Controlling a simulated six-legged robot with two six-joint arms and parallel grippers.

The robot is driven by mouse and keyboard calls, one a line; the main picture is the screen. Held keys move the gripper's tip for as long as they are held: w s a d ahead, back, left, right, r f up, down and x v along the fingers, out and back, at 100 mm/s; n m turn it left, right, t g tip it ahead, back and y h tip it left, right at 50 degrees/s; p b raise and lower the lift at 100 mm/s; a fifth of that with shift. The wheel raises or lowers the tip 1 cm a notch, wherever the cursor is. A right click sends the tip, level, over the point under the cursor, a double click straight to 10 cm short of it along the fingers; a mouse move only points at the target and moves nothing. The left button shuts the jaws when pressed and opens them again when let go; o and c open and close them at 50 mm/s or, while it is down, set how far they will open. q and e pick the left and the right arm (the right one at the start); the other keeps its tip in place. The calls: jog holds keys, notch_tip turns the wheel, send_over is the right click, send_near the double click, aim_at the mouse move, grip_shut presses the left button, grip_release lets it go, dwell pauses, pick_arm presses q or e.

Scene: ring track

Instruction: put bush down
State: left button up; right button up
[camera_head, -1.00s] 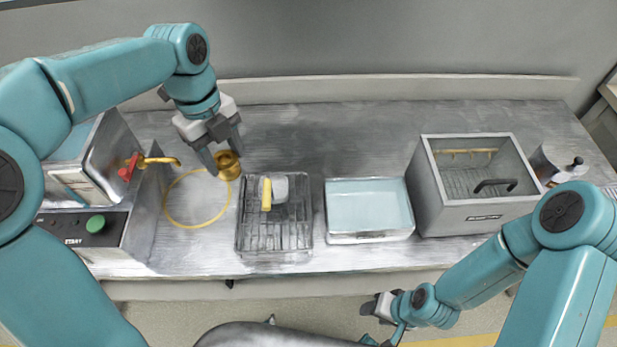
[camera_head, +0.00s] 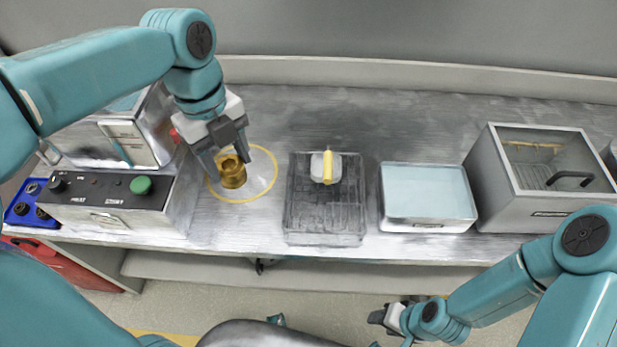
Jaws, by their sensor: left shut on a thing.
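The bush (camera_head: 232,174) is a small brass-coloured cylinder with an open top. It is in the head view, within the left part of a yellow ring (camera_head: 269,182) marked on the metal bench. My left gripper (camera_head: 230,158) is shut on the bush from above and behind. The bush looks upright; whether its base touches the bench I cannot tell. My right gripper (camera_head: 388,315) is low at the front, away from the bench top; its finger opening is too small to tell.
A wire rack (camera_head: 326,225) with a white and yellow item (camera_head: 326,168) stands right of the ring. Further right are a pale blue tray (camera_head: 428,195) and a grey lidded box (camera_head: 540,180). A control box with a green button (camera_head: 141,185) stands left of the ring.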

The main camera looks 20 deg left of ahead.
pick_arm(q)
notch_tip(320, 180, down, 16)
jog(key=b, duration=0.2)
jog(key=shift+a+r+b, duration=0.1)
jog(key=shift+b, duration=0.25)
notch_tip(320, 180, down, 4)
jog(key=shift+s+r+b, duration=0.1)
jog(key=shift+r+b, duration=0.1)
jog(key=shift+b, duration=0.15)
jog(key=shift+f, duration=0.35)
jog(key=shift+r, duration=0.1)
jog(key=o, duration=1.4)
jog(key=shift+f, duration=0.2)
jog(key=shift+c, duration=0.2)
